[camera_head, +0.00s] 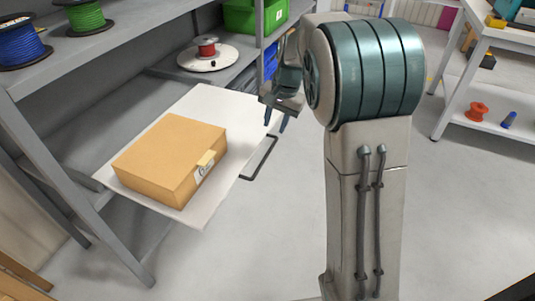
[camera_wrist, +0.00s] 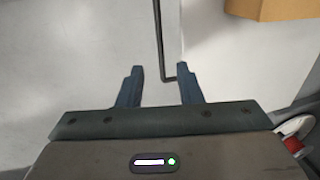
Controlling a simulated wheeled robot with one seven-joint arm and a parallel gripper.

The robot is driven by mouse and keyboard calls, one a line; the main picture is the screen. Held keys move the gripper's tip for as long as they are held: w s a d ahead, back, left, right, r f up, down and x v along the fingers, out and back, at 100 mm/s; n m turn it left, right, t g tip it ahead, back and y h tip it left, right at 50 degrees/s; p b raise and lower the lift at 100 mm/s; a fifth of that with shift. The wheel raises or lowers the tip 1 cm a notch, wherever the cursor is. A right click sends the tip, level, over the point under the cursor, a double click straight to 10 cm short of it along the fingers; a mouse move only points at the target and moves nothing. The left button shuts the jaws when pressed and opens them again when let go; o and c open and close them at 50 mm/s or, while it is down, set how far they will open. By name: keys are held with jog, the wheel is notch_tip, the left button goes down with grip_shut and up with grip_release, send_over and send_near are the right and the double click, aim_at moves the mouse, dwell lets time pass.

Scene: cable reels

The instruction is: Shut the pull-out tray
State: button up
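The pull-out tray (camera_head: 216,101) is a pale flat board that sticks out from the grey shelf unit. A dark bar handle (camera_head: 262,161) runs along its front edge. A brown cardboard box (camera_head: 170,152) lies on the tray. My gripper (camera_head: 275,124) is above the floor near the handle's far end, pointing down. In the wrist view, my gripper (camera_wrist: 160,82) is open, with two blue fingers apart. The handle (camera_wrist: 160,40) shows beyond the fingers, its bent end between the fingertips in the picture. I cannot tell the height gap. Nothing is held.
Reels of blue (camera_head: 20,43) and green (camera_head: 86,17) cable stand on the upper shelf. A white disc with a red spool (camera_head: 207,48) and a green crate (camera_head: 254,17) are behind the tray. A white workbench (camera_head: 497,35) stands at right. The floor between is clear.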

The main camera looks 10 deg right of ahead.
aim_at(267, 155)
jog(key=f+b, duration=0.1)
jog(key=f, duration=0.3)
jog(key=a+f+b, duration=0.1)
jog(key=f, duration=0.3)
jog(key=w+a+f+b, duration=0.1)
jog(key=f, duration=0.2)
jog(key=shift+f+b, duration=0.4)
grip_shut()
